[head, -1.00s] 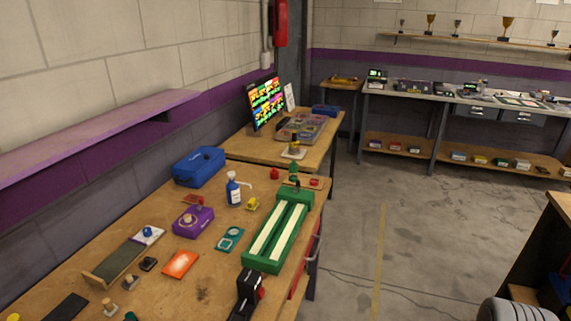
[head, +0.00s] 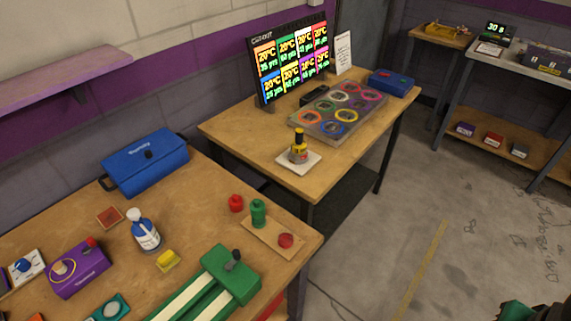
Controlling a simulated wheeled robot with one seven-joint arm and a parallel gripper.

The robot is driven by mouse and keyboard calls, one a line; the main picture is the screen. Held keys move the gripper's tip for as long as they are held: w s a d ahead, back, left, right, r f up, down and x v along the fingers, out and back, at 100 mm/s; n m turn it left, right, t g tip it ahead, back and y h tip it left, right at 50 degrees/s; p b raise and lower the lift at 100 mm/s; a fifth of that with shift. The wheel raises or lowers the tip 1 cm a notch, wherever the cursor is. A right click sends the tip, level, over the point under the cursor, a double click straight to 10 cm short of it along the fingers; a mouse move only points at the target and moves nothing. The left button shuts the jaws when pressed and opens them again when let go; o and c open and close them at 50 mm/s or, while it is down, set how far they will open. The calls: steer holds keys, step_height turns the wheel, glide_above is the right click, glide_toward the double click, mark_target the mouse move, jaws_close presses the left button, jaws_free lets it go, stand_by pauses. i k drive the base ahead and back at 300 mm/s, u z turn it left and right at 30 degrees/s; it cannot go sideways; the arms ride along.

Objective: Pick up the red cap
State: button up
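A small round red piece (head: 236,203) stands on the near workbench, left of a green cylinder (head: 258,213). A second red piece, low and round (head: 285,240), sits on a small wooden board (head: 262,236) near the bench's right corner. The green cylinder stands at the back end of that board. Either red piece could be the red cap; I cannot tell which from this view. Nothing is touching either red piece from above.
A green slot track (head: 232,275) lies in front of the board. A yellow piece (head: 167,260), a blue-and-white bottle (head: 144,231), a purple box (head: 77,268) and a blue case (head: 146,166) stand to the left. A dark green shape (head: 530,311) is cut off at bottom right.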

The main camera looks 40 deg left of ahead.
mark_target(236, 202)
steer(key=i, duration=1.15)
steer(key=u, duration=3.55)
steer(key=i, duration=0.5)
steer(key=z, duration=0.05)
